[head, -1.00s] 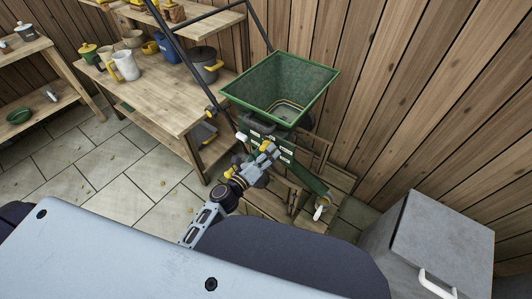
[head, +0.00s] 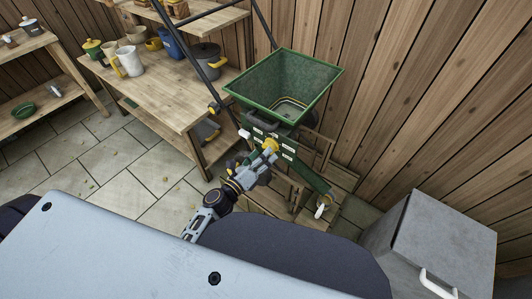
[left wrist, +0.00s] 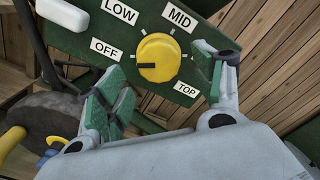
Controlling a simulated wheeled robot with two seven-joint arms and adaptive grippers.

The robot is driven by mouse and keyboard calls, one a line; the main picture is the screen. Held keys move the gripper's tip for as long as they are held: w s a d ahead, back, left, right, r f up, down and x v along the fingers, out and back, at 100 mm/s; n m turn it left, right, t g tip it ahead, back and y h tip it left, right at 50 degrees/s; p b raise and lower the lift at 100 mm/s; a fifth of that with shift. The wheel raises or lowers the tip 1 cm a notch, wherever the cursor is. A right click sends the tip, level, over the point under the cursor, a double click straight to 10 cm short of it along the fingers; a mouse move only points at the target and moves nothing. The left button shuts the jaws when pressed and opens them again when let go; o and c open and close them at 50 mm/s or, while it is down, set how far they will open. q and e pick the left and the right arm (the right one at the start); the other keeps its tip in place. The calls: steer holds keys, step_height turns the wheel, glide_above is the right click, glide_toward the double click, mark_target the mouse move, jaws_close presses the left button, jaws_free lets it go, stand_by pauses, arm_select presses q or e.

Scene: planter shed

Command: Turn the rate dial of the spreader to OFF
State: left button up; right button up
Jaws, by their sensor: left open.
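The green spreader (head: 283,88) stands by the wooden wall. Its round yellow rate dial (left wrist: 158,57) is on the green panel (left wrist: 80,42) and also shows in the head view (head: 271,145). The labels OFF (left wrist: 105,49), LOW (left wrist: 120,11), MID (left wrist: 180,18) and TOP (left wrist: 187,90) surround it. A dark mark on the dial points left, just below the OFF label. My left gripper (left wrist: 166,74) is open, with green-padded fingers on either side of the dial, apart from it. Contact is not visible. My right gripper is not in view.
A wooden bench (head: 165,95) with pots and a jug (head: 130,62) stands left of the spreader. A white lever or knob (left wrist: 62,14) sits near the panel's upper left. A grey metal bin (head: 440,230) is at right.

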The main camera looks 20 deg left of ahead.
arm_select(q)
steer(key=v, duration=0.8)
stand_by(0.4)
steer(key=shift+s+a, duration=0.1)
steer(key=shift+s, duration=0.1)
stand_by(0.4)
